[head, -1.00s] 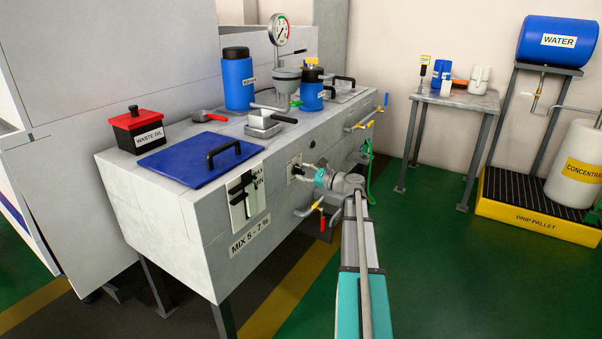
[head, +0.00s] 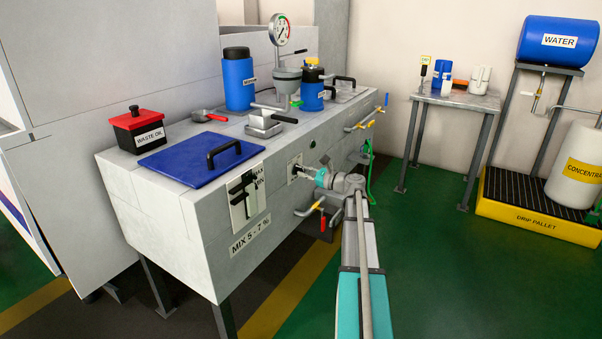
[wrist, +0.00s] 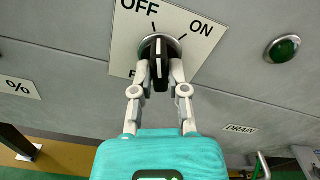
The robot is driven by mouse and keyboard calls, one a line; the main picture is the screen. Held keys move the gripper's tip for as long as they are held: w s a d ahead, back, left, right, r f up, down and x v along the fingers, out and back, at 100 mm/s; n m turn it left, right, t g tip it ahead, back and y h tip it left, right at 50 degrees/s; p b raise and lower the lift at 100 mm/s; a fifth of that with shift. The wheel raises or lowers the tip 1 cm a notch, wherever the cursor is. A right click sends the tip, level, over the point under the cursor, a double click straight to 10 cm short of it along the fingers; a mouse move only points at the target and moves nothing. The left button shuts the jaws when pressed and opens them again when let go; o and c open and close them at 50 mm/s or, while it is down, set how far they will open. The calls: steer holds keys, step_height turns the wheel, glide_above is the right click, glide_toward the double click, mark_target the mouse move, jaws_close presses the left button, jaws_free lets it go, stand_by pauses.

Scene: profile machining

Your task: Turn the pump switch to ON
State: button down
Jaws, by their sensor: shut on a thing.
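The pump switch is a black knob (wrist: 157,66) on a white plate (wrist: 122,42) marked OFF and ON, on the grey tank's front wall. In the wrist view its light pointer line runs nearly straight up, closer to the OFF tick than to the ON tick at upper right. My gripper (wrist: 160,72) is shut on the knob, one finger on each side. In the head view my gripper (head: 307,171) reaches the plate from the right, and the knob is mostly hidden by the fingers.
A round green lamp or button (wrist: 282,48) sits right of the plate. A DRAIN label (wrist: 240,128) is lower right. Below my wrist, valves with yellow and red handles (head: 323,222) stick out from the tank (head: 160,215).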

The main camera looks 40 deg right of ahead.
steer(key=shift+m, duration=1.4)
steer(key=shift+a+m, duration=0.1)
steer(key=shift+m, duration=2.2)
steer(key=m, duration=0.2)
steer(key=shift+m, duration=0.4)
steer(key=c, duration=0.5)
jaws_free()
steer(key=shift+s, duration=0.15)
